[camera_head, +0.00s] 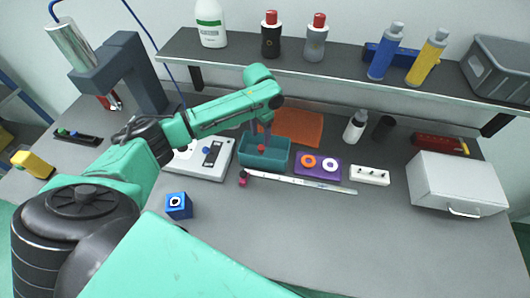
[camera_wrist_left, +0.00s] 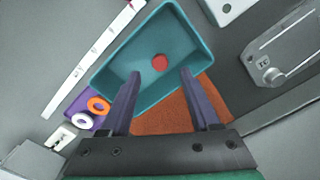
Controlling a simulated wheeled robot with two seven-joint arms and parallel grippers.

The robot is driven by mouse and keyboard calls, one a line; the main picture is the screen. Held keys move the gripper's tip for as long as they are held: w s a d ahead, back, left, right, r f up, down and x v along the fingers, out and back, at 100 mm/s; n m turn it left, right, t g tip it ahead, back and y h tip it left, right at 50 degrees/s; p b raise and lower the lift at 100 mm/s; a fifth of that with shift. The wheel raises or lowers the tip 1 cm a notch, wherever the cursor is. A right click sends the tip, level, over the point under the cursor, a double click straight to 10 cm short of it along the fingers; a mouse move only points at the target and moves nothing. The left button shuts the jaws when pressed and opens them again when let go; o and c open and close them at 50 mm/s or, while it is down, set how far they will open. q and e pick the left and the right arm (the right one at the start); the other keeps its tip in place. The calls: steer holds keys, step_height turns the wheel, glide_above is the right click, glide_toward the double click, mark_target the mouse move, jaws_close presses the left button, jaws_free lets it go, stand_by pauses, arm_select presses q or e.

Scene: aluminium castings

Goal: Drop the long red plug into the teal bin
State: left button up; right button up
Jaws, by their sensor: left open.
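The teal bin (camera_head: 264,165) stands in the middle of the bench; it also fills the centre of the left wrist view (camera_wrist_left: 178,38). A red round-ended piece (camera_head: 261,148) is inside the bin and shows as a red disc in the left wrist view (camera_wrist_left: 159,62). It looks like the red plug seen end-on, but its length cannot be told. My left gripper (camera_head: 260,131) is over the bin, pointing down, with its purple fingers apart and nothing between them. My right gripper is not in view.
An orange mat (camera_head: 300,127) lies behind the bin. A purple tray with rings (camera_head: 318,173) and a white ruler (camera_head: 305,184) lie to the right and front. A white device (camera_head: 205,160) stands left; a blue block (camera_head: 178,206) is nearer. The front right bench is clear.

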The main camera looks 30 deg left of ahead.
arm_select(q)
steer(key=shift+w+r, duration=0.1)
steer(key=shift+r, duration=0.15)
step_height(320, 180, up, 14)
steer(key=b, duration=0.2)
steer(key=shift+s, duration=0.2)
